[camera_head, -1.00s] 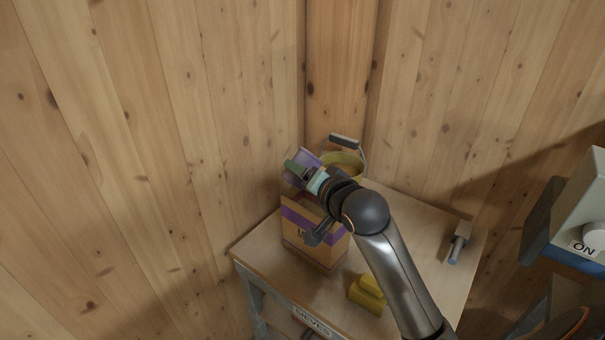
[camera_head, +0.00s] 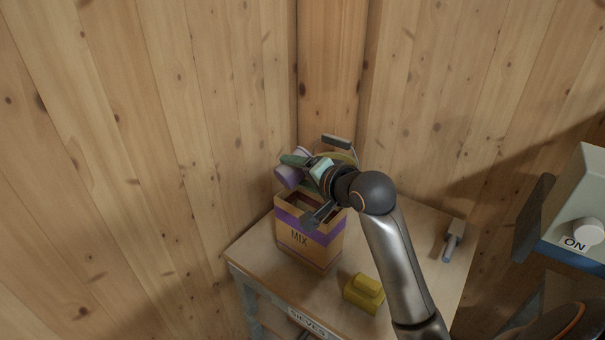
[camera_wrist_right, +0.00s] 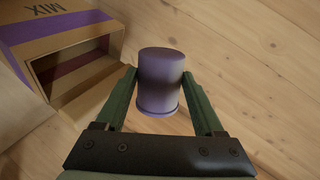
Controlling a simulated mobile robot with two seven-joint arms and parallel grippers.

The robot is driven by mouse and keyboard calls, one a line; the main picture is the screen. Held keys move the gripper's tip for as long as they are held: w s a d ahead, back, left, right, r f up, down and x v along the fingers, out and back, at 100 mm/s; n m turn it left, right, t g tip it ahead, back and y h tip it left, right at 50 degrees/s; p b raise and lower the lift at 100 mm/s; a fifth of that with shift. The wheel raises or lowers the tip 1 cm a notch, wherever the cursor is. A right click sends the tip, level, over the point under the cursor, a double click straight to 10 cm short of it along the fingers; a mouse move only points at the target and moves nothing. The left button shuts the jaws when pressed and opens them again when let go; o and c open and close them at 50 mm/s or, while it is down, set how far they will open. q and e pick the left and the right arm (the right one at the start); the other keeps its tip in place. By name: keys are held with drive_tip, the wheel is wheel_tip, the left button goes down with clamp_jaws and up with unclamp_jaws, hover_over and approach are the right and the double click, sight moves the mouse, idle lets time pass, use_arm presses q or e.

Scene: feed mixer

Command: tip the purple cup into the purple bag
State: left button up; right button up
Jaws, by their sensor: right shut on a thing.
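The purple cup (camera_head: 288,177) is held by my right gripper (camera_head: 305,164) above the back left side of the bag. It lies tilted well over. In the right wrist view the cup (camera_wrist_right: 161,80) sits between the two green fingers of the gripper (camera_wrist_right: 160,92), and its inside is hidden. The bag (camera_head: 308,244) is a brown carton marked MIX with a purple band, upright and open at the top. In the wrist view the bag (camera_wrist_right: 60,27) is left of the cup, with its mouth showing. No falling contents are visible. My left gripper is out of view.
The bag stands on a small table (camera_head: 260,246) in the wooden corner. A yellow bucket (camera_head: 346,157) is behind my gripper. A yellow block (camera_head: 364,292) and a grey-handled tool (camera_head: 453,240) lie to the right. A machine with an ON knob (camera_head: 587,232) is at far right.

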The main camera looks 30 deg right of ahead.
drive_tip(key=shift+a+r+n, duration=0.1)
drive_tip(key=shift+r+n, duration=0.05)
drive_tip(key=shift+n, duration=0.15)
drive_tip(key=shift+r+n+t+h, duration=0.15)
drive_tip(key=shift+n+t+h, duration=0.25)
drive_tip(key=shift+n+h, duration=0.55)
drive_tip(key=n, duration=0.1)
drive_tip(key=n+t+h, duration=0.1)
drive_tip(key=n, duration=0.1)
drive_tip(key=shift+r+h, duration=0.25)
drive_tip(key=shift+r, duration=0.05)
